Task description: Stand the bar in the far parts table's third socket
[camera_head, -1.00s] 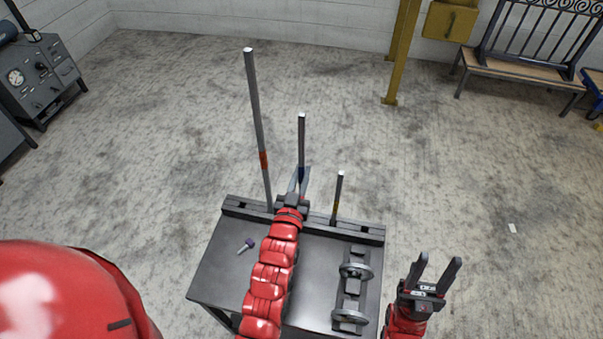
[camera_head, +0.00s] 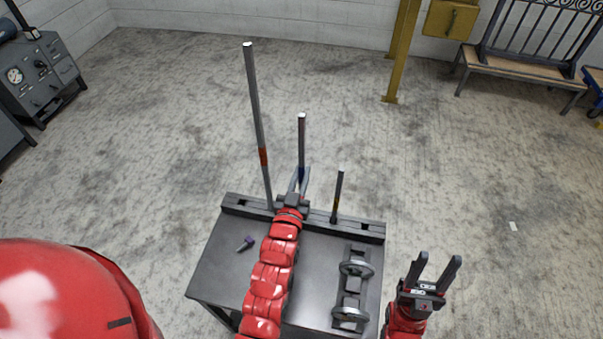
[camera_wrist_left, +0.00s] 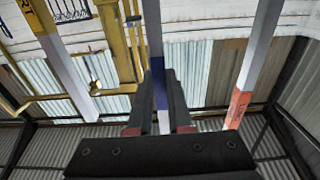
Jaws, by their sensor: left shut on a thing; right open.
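A grey bar with a blue band (camera_head: 301,135) stands near upright at the far edge of the dark parts table (camera_head: 215,270). My left gripper (camera_head: 300,180) is shut on it around the blue band, which also shows between the fingers in the left wrist view (camera_wrist_left: 158,85). The bar's lower end is hidden behind my gripper, so I cannot tell whether it sits in a socket. The slotted rail (camera_head: 360,230) runs along the table's far edge. My right gripper (camera_head: 435,272) is open and empty, right of the table.
A taller bar with an orange band (camera_head: 258,115) stands left of the held bar, and a shorter bar with a yellow band (camera_head: 339,190) stands right. A small bolt-like part (camera_head: 245,243) and a fixture with two round discs (camera_head: 352,290) are on the table.

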